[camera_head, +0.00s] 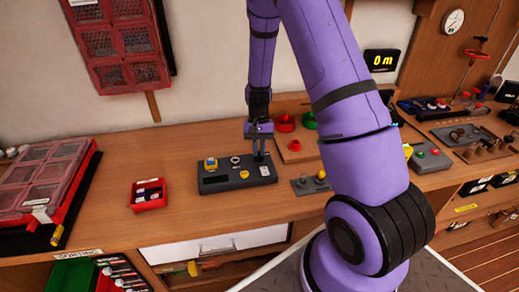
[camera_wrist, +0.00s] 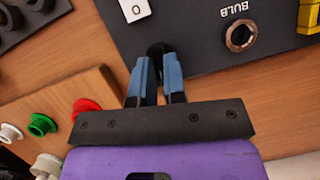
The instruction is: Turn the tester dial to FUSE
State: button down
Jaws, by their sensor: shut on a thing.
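The tester is a dark flat box (camera_head: 222,183) on the wooden bench; its panel also shows in the wrist view (camera_wrist: 200,35). My gripper (camera_head: 260,154) is over the right part of the tester. In the wrist view its blue fingers (camera_wrist: 158,62) are shut on a small black dial knob (camera_wrist: 157,48) near the panel's edge. The fingers hide most of the knob. I cannot see a FUSE mark or where the dial points.
A red bin (camera_head: 149,195) stands left of the tester. A board with red and green rings (camera_head: 285,123) is behind it on the right, and a small plate with knobs (camera_head: 311,184) is close at its right. A display (camera_head: 382,60) reads 0 m. Bare bench lies in front.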

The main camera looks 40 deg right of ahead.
jog(key=shift+s+a+f+n+g+h, duration=0.1)
jog(key=shift+s+n+g+h, duration=0.05)
jog(key=shift+n, duration=0.35)
jog(key=shift+s+a+f+n+g+h, duration=0.1)
jog(key=shift+n+g+h, duration=0.05)
jog(key=shift+n, duration=0.35)
jog(key=c, duration=1.2)
grip_release()
jog(key=shift+d, duration=0.1)
jog(key=shift+w+r, duration=0.1)
jog(key=shift+w+r, duration=0.2)
jog(key=shift+r, duration=0.05)
jog(key=v, duration=1)
jog(key=shift+d+r, duration=0.15)
jog(key=shift+r, duration=0.1)
